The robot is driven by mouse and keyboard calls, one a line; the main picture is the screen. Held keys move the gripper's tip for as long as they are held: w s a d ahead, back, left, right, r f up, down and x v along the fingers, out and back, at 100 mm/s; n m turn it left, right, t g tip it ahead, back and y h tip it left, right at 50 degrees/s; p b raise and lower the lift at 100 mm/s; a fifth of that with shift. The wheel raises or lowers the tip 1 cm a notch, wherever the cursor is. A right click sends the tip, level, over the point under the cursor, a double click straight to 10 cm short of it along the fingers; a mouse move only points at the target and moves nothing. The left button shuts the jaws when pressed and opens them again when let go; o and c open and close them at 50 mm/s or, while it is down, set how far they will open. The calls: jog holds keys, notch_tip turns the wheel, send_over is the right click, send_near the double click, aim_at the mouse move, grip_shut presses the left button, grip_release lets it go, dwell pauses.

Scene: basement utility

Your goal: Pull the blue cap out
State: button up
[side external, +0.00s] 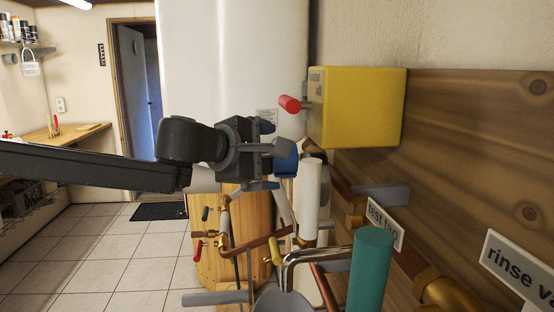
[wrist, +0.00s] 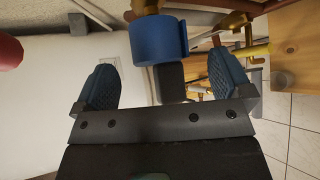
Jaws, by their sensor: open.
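The blue cap (wrist: 157,42) is a short blue cylinder with a flat tab on its right side in the wrist view. It sits on a brass fitting (wrist: 143,7). In the side external view the cap (side external: 287,161) is partly hidden behind my gripper (side external: 276,166). My gripper is open, its two dark blue ridged fingers apart. In the wrist view the cap lies ahead of and between the fingertips (wrist: 163,62), with a gap on each side. The fingers do not appear to touch it.
A yellow box (side external: 360,107) with a red knob (side external: 289,103) is above right. A white cylinder (side external: 310,198), copper pipes and a teal cylinder (side external: 371,268) crowd the area below right. A large white tank (side external: 235,60) stands behind. Open floor (side external: 110,250) is at left.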

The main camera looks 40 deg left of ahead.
aim_at(275, 159)
jog(key=shift+x, duration=1.9)
jog(key=c, duration=1)
jog(key=shift+s+a, duration=2.2)
jog(key=shift+a, duration=0.05)
